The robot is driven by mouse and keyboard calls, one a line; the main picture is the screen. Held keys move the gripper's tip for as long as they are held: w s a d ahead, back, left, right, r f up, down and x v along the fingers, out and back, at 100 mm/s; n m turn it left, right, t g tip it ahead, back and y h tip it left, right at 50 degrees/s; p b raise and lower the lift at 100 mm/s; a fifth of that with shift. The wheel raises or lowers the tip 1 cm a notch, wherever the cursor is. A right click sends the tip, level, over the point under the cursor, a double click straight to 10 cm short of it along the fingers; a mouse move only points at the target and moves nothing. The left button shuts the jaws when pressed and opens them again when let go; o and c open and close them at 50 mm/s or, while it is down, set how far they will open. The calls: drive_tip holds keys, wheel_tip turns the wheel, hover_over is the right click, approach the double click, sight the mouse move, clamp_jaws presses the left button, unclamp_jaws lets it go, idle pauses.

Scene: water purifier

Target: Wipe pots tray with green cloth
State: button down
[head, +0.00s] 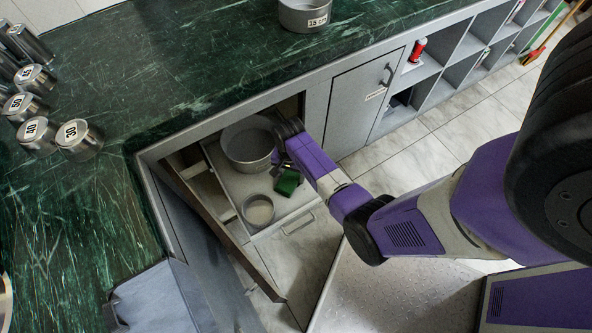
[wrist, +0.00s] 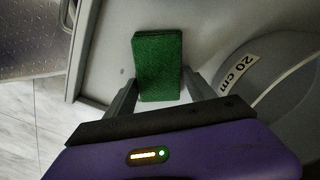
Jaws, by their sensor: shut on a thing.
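The green cloth (head: 288,182) is a small dark green block inside the open cabinet, at the right side of the pots tray (head: 238,183). In the wrist view the cloth (wrist: 160,65) sits between the two fingers of my gripper (wrist: 160,82), which is shut on it. The pale tray surface (wrist: 105,60) lies behind the cloth there; I cannot tell whether the cloth touches it. A large grey pot (head: 248,148) stands on the tray behind and left of my gripper (head: 284,166). A smaller pot (head: 257,210) stands nearer the front. The wrist view shows a pot marked 20 cm (wrist: 275,95) at right.
An open cabinet door (head: 225,235) stands left of the tray. A closed grey door (head: 357,108) and open shelves (head: 470,45) lie right. On the green counter (head: 190,60) are a pot marked 15 cm (head: 304,14) and several metal canisters (head: 78,139).

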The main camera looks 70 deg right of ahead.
sight(282, 181)
drive_tip(key=shift+w+a+p, duration=0.25)
drive_tip(key=shift+w+a, duration=0.25)
drive_tip(key=shift+a, duration=0.25)
drive_tip(key=shift+w+a+p, duration=0.2)
drive_tip(key=shift+w+a, duration=0.3)
drive_tip(key=shift+a, duration=0.2)
drive_tip(key=shift+r, duration=0.15)
wheel_tip(282, 181, up, 6)
drive_tip(key=p, duration=0.6)
wheel_tip(282, 181, up, 3)
drive_tip(key=p, duration=0.3)
drive_tip(key=shift+f, duration=0.2)
drive_tip(key=shift+s+d+f+b, duration=0.15)
drive_tip(key=shift+s+f+b, duration=0.15)
drive_tip(key=shift+f+b, duration=0.7)
drive_tip(key=shift+s+d+f+b, duration=0.15)
drive_tip(key=shift+s+f+b, duration=0.35)
drive_tip(key=shift+f, duration=0.8)
drive_tip(key=shift+s+d+f+b, duration=0.15)
drive_tip(key=shift+f+b, duration=0.75)
drive_tip(key=shift+f, duration=0.25)
